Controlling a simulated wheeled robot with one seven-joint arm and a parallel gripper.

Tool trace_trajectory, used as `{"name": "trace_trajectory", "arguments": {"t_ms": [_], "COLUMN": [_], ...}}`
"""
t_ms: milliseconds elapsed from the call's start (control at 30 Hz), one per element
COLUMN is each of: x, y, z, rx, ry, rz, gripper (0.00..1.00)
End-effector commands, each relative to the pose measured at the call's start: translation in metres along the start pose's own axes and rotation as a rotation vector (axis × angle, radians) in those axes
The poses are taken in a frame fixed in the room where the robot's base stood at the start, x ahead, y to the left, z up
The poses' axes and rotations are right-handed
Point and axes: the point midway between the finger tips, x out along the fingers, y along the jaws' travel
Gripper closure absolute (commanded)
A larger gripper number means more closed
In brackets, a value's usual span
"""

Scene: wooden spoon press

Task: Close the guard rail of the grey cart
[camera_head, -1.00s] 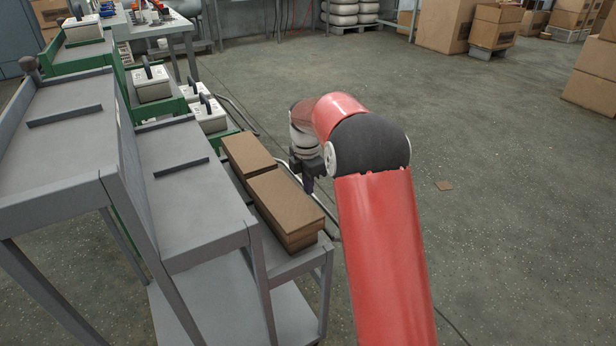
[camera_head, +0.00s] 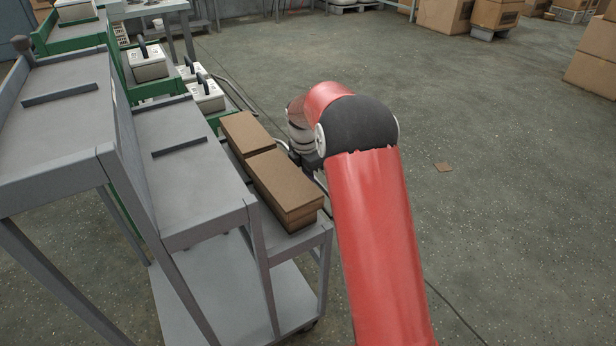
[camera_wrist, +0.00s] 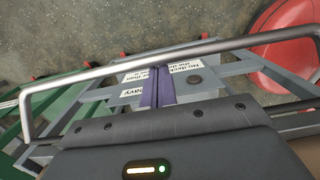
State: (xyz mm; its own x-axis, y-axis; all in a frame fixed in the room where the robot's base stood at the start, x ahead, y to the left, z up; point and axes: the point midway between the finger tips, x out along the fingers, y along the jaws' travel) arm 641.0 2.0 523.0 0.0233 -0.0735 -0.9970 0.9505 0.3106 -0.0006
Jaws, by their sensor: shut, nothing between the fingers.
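The grey cart (camera_head: 190,222) stands at the left in the head view, with raised shelves and a low front shelf. A bent metal tube, seemingly its guard rail (camera_wrist: 190,52), crosses the wrist view in a wide U shape. My gripper (camera_wrist: 155,86) is shut and empty, its purple fingers pointing at the rail's long bar in the picture; I cannot tell whether they touch it. In the head view my gripper is mostly hidden beside the boxes and behind my red arm, and only a small part of the rail shows there.
Flat brown boxes (camera_head: 284,190) lie on the low shelf beside my gripper. A green cart (camera_head: 150,88) with white cases (camera_head: 150,64) stands behind. Open floor lies to the right, with cartons (camera_head: 592,68) at the far right.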

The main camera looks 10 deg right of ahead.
Motion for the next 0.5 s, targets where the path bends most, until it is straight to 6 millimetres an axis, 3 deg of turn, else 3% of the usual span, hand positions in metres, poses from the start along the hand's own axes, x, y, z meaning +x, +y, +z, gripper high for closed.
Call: {"name": "trace_trajectory", "arguments": {"t_ms": [500], "x": [-0.0037], "y": [0.0001], "z": [0.0021], "rx": [0.0], "ry": [-0.084], "rz": [0.001], "gripper": [1.0]}}
